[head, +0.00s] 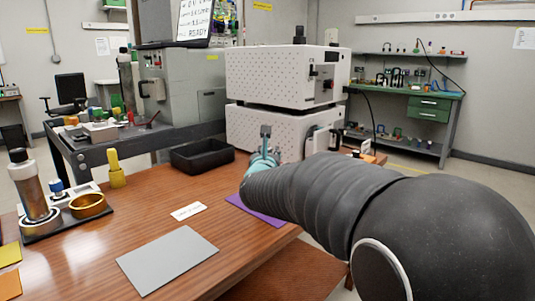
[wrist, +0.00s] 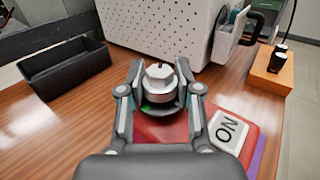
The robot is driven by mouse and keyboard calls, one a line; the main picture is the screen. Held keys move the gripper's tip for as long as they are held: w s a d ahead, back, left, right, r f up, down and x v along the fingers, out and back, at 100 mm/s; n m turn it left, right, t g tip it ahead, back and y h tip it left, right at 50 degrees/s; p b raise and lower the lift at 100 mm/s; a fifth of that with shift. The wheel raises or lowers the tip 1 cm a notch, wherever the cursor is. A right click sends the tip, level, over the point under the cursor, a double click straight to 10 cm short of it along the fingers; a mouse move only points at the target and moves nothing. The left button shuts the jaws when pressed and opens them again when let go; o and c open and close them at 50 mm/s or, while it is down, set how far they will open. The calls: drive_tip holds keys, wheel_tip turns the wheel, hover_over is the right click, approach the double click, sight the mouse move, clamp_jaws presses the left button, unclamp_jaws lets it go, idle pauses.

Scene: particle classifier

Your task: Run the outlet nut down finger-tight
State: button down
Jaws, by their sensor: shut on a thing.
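In the wrist view, a pale silver, hex-sided nut (wrist: 159,76), which looks like the outlet nut, sits over a round dark collar (wrist: 158,103). My gripper (wrist: 160,80) has one finger on each side of it and is shut on it. Beneath is a red base (wrist: 166,132) with a white ON label (wrist: 227,132) at its right. The thread and how far down the nut sits are hidden. In the head view my gripper (head: 264,150) is at the far side of the wooden table, and my arm hides the nut.
A black open bin (wrist: 68,68) stands to the left, also in the head view (head: 203,156). A white perforated cabinet (wrist: 160,25) stands close behind. An orange block (wrist: 272,70) is at the right. A grey plate (head: 167,260) and brass pieces (head: 87,205) lie nearer on the table.

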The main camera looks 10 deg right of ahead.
drive_tip(key=shift+a+m+h, duration=0.1)
drive_tip(key=shift+m+h, duration=0.3)
drive_tip(key=shift+h, duration=0.2)
drive_tip(key=m+g+h+b, duration=0.1)
drive_tip(key=h, duration=0.1)
drive_tip(key=m+g+h+b, duration=0.1)
drive_tip(key=m+h, duration=0.1)
drive_tip(key=shift+w+f+g, duration=0.1)
drive_tip(key=shift+f+g, duration=0.05)
drive_tip(key=shift+g, duration=0.15)
drive_tip(key=m+g+h+b, duration=0.2)
drive_tip(key=m+g+h, duration=0.1)
drive_tip(key=g+h, duration=0.1)
drive_tip(key=shift+m, duration=0.3)
drive_tip(key=m+g+h+b, duration=0.1)
drive_tip(key=m+g+h, duration=0.1)
drive_tip(key=g, duration=0.1)
drive_tip(key=shift+m, duration=0.4)
drive_tip(key=m+g, duration=0.1)
drive_tip(key=g, duration=0.1)
drive_tip(key=m+g+h, duration=0.1)
drive_tip(key=m+g, duration=0.1)
drive_tip(key=g, duration=0.1)
drive_tip(key=shift+r+g+h+p, duration=0.2)
drive_tip(key=shift+g+h+p, duration=0.1)
drive_tip(key=c, duration=0.8)
unclamp_jaws()
drive_tip(key=shift+o, duration=0.2)
